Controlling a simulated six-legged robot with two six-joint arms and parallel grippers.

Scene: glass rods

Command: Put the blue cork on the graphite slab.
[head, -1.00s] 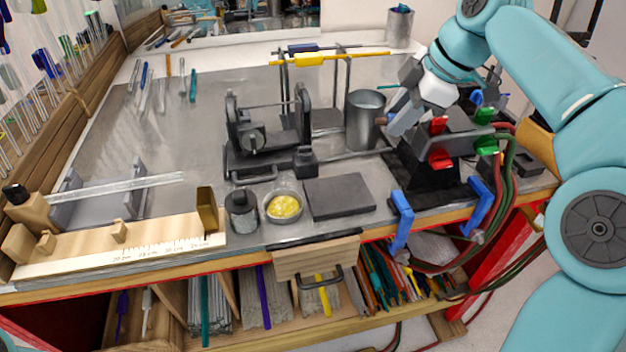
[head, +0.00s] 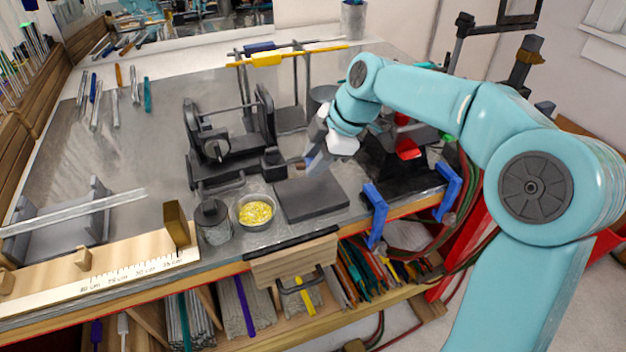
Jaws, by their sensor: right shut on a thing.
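The graphite slab (head: 318,201) is a flat dark grey block near the front edge of the bench, bare on top. My right gripper (head: 305,163) reaches in from the right, tilted down, over the slab's back part. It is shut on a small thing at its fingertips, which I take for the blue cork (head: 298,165). My left gripper is not in view.
A bowl of yellow grains (head: 256,212) and a grey lidded jar (head: 213,222) stand left of the slab. A dark metal fixture (head: 228,150) is behind them. Blue clamps (head: 375,215) grip the bench edge at right. A wooden ruler board (head: 110,262) lies front left.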

